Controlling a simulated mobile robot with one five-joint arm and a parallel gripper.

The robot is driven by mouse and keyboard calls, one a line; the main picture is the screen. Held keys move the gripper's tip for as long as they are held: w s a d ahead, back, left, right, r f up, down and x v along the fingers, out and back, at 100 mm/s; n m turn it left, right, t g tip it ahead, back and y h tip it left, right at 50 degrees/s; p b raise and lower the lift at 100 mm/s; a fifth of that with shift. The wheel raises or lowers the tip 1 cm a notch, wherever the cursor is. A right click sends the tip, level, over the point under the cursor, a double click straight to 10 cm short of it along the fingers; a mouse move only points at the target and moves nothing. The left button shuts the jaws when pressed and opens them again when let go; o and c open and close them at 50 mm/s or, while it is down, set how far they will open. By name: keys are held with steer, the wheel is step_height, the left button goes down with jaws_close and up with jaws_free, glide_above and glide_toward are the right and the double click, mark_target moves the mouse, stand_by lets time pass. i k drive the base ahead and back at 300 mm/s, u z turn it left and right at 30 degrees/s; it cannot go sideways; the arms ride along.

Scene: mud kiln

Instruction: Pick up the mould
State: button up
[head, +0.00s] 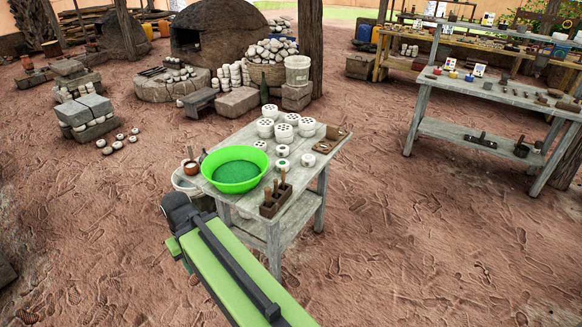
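I cannot tell for certain which thing is the mould. On the near grey wooden table (223,203) stand several white round pieces with dark holes on top (285,132) and a few small white round pieces (308,160). A brown wooden piece (333,135) lies at the table's far right corner. On the lower shelf of the right-hand table lie a dark handled piece (481,141) and a small dark block (521,151). My green arm reaches in from the bottom, its dark end left of the near table. No gripper fingers show, and nothing held is visible.
A green bowl (236,168) and a wooden rack of upright tools (270,206) take up the near table's front. A white bucket (190,178) stands beside it. Stacked blocks (85,110) are at left. Open dirt floor (400,240) lies between the tables.

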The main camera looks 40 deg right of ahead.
mark_target(282, 162)
steer(key=z, duration=0.05)
steer(key=i, duration=1.7)
steer(key=u, duration=0.05)
